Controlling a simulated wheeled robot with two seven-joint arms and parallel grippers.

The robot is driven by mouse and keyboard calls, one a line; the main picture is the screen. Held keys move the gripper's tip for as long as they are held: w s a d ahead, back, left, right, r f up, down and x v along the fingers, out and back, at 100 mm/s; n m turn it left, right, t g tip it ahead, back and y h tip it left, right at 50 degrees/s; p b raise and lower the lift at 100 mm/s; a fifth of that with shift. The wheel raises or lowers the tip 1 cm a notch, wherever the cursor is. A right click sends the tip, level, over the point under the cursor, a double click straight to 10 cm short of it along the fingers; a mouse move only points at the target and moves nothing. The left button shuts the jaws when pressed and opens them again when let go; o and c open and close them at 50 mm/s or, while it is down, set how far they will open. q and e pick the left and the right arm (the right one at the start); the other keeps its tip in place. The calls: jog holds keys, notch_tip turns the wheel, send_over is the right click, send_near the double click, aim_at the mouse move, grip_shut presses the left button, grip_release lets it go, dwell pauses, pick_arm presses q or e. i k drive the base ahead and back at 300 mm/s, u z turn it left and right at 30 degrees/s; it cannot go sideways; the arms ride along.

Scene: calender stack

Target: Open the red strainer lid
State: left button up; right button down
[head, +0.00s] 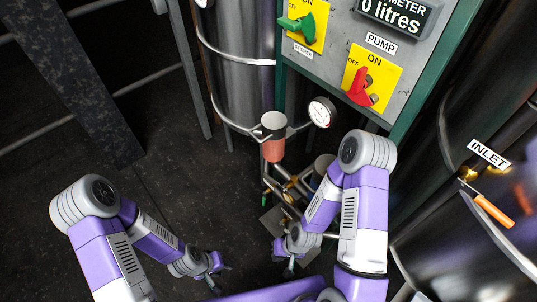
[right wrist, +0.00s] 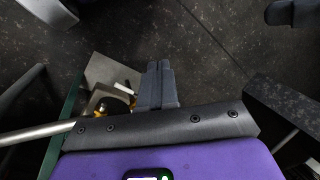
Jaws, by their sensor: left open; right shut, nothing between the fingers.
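The strainer (head: 272,148) is an upright cylinder with a salmon-red lower body and a grey top (head: 274,120). It stands in the pipework near the middle of the head view. I cannot tell from here how its lid is fastened. My right gripper (head: 290,268) is below the strainer in the picture, apart from it. In the right wrist view its fingers (right wrist: 158,82) are shut together with nothing between them, over dark floor. My left gripper (head: 220,279) is open and empty, low and further left, away from the strainer.
A pressure gauge (head: 321,112) sits right of the strainer, with a steel tank (head: 240,75) behind. Pipes and brass valves (head: 290,188) lie below it. A panel (head: 338,62) with a green switch (head: 297,24) and red pump switch (head: 360,90) stands above.

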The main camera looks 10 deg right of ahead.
aim_at(274, 125)
jog(key=z, duration=0.1)
jog(key=k, duration=0.45)
jog(key=u, duration=0.9)
jog(key=i, duration=1)
jog(key=z, duration=0.6)
